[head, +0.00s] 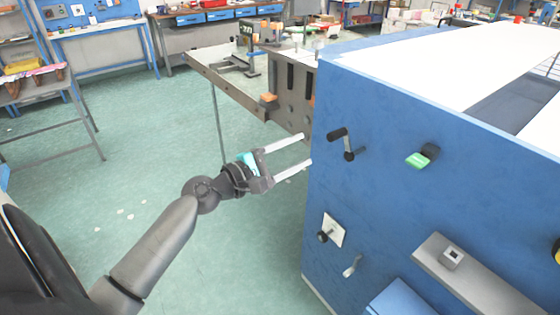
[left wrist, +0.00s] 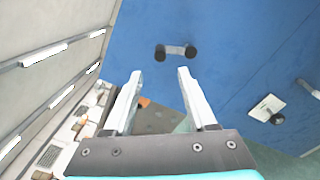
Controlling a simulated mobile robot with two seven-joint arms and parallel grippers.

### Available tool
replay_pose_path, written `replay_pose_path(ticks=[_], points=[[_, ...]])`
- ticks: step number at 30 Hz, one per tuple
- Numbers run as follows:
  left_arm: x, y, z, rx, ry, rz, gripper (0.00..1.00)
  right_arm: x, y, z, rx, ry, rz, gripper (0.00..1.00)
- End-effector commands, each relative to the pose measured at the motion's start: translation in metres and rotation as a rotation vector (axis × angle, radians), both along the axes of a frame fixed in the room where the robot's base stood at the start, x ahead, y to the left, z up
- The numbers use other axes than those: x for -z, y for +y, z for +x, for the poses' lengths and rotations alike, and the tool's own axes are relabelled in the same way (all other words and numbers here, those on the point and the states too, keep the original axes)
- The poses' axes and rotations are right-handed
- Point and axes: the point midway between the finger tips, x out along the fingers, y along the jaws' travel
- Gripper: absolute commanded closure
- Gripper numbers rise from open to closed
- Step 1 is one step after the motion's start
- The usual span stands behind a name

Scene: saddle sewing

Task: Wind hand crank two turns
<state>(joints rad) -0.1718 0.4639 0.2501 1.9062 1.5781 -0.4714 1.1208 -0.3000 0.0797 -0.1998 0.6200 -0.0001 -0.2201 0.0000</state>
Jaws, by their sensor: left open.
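The hand crank (head: 346,146) is a small black crank with a handle knob, mounted on the blue side panel of a large cabinet (head: 400,200). My left gripper (head: 306,152) is open and empty, its two pale fingers pointing at the panel just left of and a little below the crank. In the left wrist view the crank (left wrist: 176,52) lies ahead of the fingertips, with a dark knob at each end and a grey arm between. The fingers (left wrist: 158,80) are apart from it. My right gripper is not in view.
On the same panel are a green-and-black knob (head: 422,156), a white plate with a black knob (head: 331,231), a small lever (head: 352,266) and a grey shelf (head: 475,275). A grey workbench (head: 240,88) stands behind. The green floor (head: 130,170) at left is open.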

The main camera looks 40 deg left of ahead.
Motion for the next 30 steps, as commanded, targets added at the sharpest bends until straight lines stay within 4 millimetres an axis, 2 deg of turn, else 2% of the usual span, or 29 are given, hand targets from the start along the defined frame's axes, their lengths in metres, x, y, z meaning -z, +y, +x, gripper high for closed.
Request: replay_pose_path(ticks=[3,10,30], points=[[0.002,0.006,-0.017,0.000,0.002,0.002,0.43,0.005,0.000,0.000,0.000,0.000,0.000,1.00],[0.001,0.013,-0.035,0.000,0.000,0.000,0.43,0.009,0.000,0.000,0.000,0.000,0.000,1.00],[0.002,0.014,-0.038,-0.002,0.002,0.003,0.43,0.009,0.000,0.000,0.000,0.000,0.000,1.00]])
